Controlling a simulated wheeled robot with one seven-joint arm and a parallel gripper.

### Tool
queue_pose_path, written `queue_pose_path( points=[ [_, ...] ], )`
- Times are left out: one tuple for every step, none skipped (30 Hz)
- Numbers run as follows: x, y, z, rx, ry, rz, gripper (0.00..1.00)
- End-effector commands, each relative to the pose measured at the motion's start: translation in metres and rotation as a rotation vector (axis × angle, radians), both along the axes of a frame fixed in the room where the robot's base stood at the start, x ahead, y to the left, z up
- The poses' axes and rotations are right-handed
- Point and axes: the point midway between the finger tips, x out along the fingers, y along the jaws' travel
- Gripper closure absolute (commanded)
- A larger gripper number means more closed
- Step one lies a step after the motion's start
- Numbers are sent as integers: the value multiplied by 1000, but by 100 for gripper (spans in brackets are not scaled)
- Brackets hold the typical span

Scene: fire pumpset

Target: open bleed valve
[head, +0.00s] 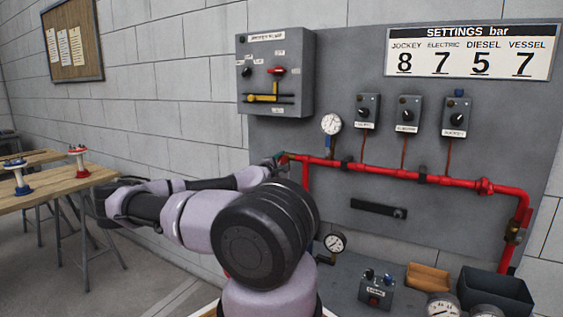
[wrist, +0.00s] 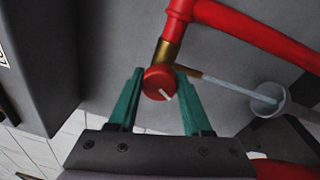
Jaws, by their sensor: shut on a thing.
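The bleed valve shows in the wrist view as a round red knob (wrist: 157,82) with a white mark, below a brass fitting (wrist: 168,53) on a red pipe (wrist: 182,18). My gripper (wrist: 162,78) has its two teal fingers on either side of the knob, shut on it. In the head view my gripper (head: 281,159) is at the left end of the red pipe (head: 390,172).
A thin pale tube (wrist: 228,86) runs from the fitting to a grey cup (wrist: 267,99). A pressure gauge (head: 332,124) and several switch boxes are on the panel above the pipe. A control box (head: 275,72) hangs upper left. A wooden bench (head: 60,186) stands far left.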

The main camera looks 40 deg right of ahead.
Motion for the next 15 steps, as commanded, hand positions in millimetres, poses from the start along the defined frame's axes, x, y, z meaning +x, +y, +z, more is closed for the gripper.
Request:
queue_pose_path(
  points=[
    [6, 2, 2, -10, 20, 13, 100],
    [6, 2, 2, -14, 32, 13, 100],
    [6, 2, 2, -18, 46, 13, 100],
    [6, 2, 2, -22, 58, 13, 100],
    [6, 2, 2, -24, 67, 13, 100],
    [6, 2, 2, -27, 76, 14, 100],
    [6, 2, 2, -29, 83, 13, 100],
    [6, 2, 2, -30, 88, 14, 100],
    [6, 2, 2, -33, 94, 13, 100],
    [6, 2, 2, -33, 99, 14, 100],
    [6, 2, 2, -34, 101, 14, 100],
    [6, 2, 2, -35, 104, 14, 100],
    [6, 2, 2, -36, 106, 14, 100],
    [6, 2, 2, -36, 107, 14, 100],
    [6, 2, 2, -37, 108, 14, 100]
  ],
)
